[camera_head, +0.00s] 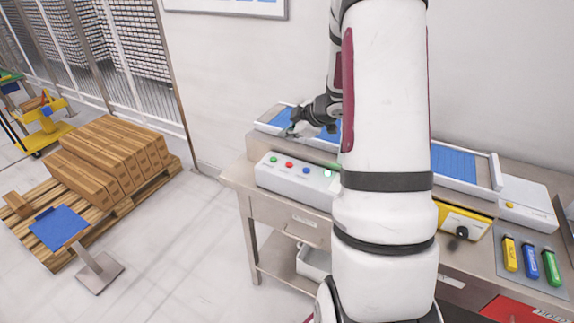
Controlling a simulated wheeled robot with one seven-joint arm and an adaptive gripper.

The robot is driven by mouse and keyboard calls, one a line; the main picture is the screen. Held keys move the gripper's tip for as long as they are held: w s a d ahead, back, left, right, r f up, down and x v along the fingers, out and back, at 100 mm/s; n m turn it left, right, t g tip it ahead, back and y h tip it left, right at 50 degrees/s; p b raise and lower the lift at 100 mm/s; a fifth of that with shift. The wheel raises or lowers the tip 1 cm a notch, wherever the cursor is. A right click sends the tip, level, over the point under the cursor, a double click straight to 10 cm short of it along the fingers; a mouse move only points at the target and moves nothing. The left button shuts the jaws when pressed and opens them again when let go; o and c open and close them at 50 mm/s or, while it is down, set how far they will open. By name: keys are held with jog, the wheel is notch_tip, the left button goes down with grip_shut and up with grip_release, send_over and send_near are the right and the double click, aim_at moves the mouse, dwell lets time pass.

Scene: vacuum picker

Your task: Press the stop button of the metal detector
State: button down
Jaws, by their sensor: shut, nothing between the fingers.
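The metal detector's long white control panel (295,181) lies along the front edge of the steel table. On it are a green button (273,159), a red button (289,164), a blue button (306,171) and a lit green-white button (327,173). I cannot read the labels by them. My gripper (291,131) is shut and empty. It is above the blue conveyor belt (277,117), behind the panel and apart from the buttons. My arm hides the right end of the panel and the middle of the conveyor.
A pallet of cartons (110,155) and a blue-topped stand (60,228) are left. The floor between is clear.

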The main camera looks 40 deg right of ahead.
jog(key=b, duration=0.4)
send_over(288, 165)
notch_tip(288, 165, down, 4)
jog(key=shift+w+f, duration=0.15)
jog(key=shift+f, duration=0.1)
jog(key=shift+s+f+b, duration=0.2)
jog(key=shift+f+b, duration=0.95)
jog(key=shift+f, duration=0.5)
jog(key=shift+f, duration=0.1)
jog(key=shift+f, duration=0.3)
jog(key=shift+f, duration=0.35)
dwell(0.4)
jog(key=shift+r, duration=0.2)
jog(key=shift+r+p, duration=0.6)
jog(key=shift+p, duration=0.35)
